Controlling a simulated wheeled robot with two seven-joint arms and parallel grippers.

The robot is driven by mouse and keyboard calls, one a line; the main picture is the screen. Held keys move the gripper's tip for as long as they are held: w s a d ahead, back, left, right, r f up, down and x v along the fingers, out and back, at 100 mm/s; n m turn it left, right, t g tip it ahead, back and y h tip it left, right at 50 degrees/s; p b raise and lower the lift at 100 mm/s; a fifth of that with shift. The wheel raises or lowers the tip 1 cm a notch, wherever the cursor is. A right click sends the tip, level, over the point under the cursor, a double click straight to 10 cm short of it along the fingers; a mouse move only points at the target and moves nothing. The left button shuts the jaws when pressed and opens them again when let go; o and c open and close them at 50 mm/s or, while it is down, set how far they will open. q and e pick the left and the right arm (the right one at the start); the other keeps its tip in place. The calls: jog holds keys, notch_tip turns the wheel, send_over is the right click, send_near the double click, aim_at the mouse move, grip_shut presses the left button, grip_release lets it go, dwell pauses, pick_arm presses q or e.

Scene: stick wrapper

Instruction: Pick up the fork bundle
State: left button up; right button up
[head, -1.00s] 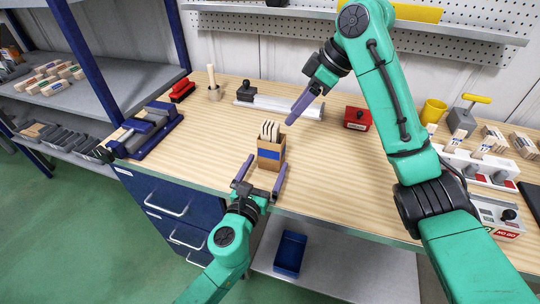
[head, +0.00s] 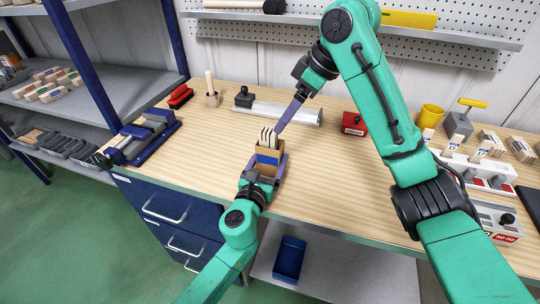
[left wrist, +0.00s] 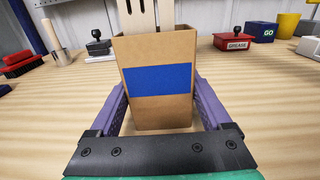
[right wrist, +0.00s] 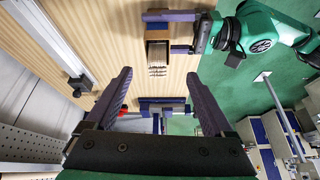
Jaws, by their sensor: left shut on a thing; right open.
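The fork bundle (head: 268,137) is several pale wooden forks standing upright in an open cardboard box (head: 269,159) with a blue label. The box stands on the bench near its front edge. In the left wrist view the fork bundle (left wrist: 143,14) is cut off at the top, above the box (left wrist: 158,107). My left gripper (head: 267,165) is shut on the box, one purple finger on each side. My right gripper (head: 281,127) is above and just right of the forks in the head view, pointing down toward them. In the right wrist view its fingers (right wrist: 159,75) are apart and empty.
A blue clamp-like fixture (head: 142,137) sits at the left bench end. A metal rail (head: 290,112) lies behind the box. A red block (head: 354,123), yellow cup (head: 431,115) and holders are to the right. The bench between is clear.

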aim_at(268, 131)
jog(key=s+a+r+m+t+h, duration=0.35)
jog(key=a+m+h, duration=0.3)
jog(key=m, duration=0.95)
jog(key=shift+m, duration=0.3)
jog(key=x, duration=1.2)
jog(key=shift+w+r, duration=0.1)
grip_shut()
